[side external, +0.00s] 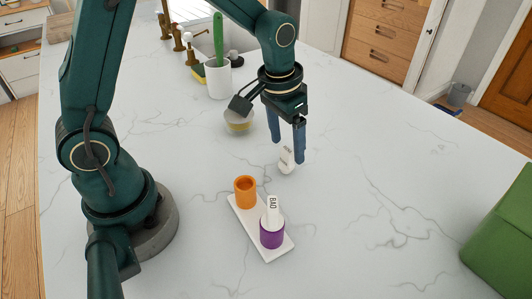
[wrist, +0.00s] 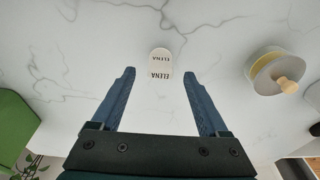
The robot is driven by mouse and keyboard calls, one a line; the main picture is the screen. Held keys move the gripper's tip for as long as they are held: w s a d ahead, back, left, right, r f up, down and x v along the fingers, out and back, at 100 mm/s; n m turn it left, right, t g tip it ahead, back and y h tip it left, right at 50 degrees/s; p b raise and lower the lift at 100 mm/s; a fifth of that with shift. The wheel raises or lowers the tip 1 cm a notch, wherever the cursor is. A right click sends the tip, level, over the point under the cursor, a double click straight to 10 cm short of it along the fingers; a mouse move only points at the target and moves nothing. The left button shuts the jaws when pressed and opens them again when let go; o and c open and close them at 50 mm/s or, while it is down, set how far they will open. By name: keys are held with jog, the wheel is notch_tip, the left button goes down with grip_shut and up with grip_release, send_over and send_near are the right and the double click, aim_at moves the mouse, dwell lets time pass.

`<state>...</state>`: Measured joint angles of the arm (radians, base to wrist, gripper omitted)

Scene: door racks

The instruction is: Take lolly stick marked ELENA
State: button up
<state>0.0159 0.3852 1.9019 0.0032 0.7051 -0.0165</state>
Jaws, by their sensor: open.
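The white lolly stick marked ELENA (side external: 287,159) stands upright on the marble counter. In the wrist view the stick (wrist: 160,64) lies in line with the gap between my fingers, around their tips, with ELENA lettered twice on it. My gripper (side external: 291,152) is open and points down, its blue fingers close to the stick; the right finger partly overlaps it in the side view. In the wrist view my gripper (wrist: 159,72) holds nothing, and I cannot tell whether a finger touches the stick.
A white rack (side external: 275,250) holds an orange cup (side external: 245,192) and a purple cup (side external: 271,235). A white stick (side external: 273,211), seemingly marked BAO, stands in the purple cup. A jar (wrist: 268,72), white cup (side external: 219,80) and green box (side external: 503,240) stand around.

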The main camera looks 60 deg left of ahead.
aim_at(287, 161)
jog(key=shift+w+f, duration=0.2)
jog(key=shift+f, duration=1.1)
grip_shut()
jog(key=shift+r, duration=0.15)
